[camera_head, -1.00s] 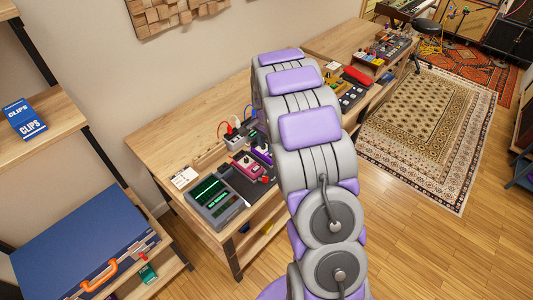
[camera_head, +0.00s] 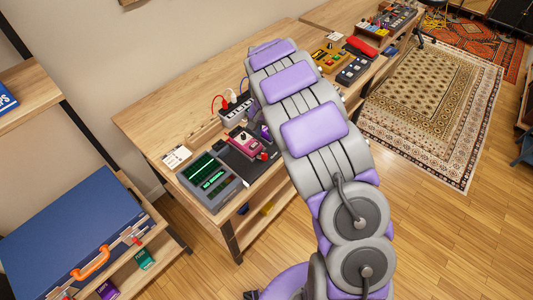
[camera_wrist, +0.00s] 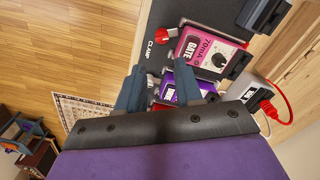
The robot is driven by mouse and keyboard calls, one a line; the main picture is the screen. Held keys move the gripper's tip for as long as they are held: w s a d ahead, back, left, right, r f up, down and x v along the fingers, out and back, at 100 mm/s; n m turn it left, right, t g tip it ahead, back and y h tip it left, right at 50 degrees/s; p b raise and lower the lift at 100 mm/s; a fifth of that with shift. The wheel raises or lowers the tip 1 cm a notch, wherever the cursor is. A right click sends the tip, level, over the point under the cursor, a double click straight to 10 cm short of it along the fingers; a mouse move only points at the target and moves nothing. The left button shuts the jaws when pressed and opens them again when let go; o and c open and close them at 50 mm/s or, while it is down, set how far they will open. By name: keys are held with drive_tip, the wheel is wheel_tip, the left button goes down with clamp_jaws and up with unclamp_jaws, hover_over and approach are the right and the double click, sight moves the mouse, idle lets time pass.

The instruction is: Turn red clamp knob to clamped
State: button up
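The red clamp knob (camera_wrist: 153,66) shows in the wrist view beside the printed CLAMP label, on a dark board next to a pink GATE pedal (camera_wrist: 213,52). My gripper (camera_wrist: 158,68) is open and empty. In the head view a red knob (camera_head: 263,156) sits at the board's front edge, right of the pink pedal (camera_head: 243,142). My gripper is hidden behind my arm there.
A purple pedal (camera_wrist: 187,80) lies partly behind the fingers. On the wooden bench (camera_head: 180,100), a device with green screens (camera_head: 211,180) stands left of the pedals. Open floor (camera_head: 450,240) lies at the right.

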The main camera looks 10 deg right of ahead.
sight(264, 154)
drive_tip(key=f, duration=0.3)
drive_tip(key=f+b, duration=0.1)
drive_tip(key=f, duration=0.2)
drive_tip(key=a+f, duration=0.1)
drive_tip(key=f, duration=0.2)
drive_tip(key=shift+f+b, duration=0.35)
drive_tip(key=shift+b, duration=0.05)
drive_tip(key=shift+d+f, duration=0.35)
drive_tip(key=shift+f, duration=0.5)
drive_tip(key=shift+a, duration=0.2)
drive_tip(key=shift+c, duration=1.1)
clamp_jaws()
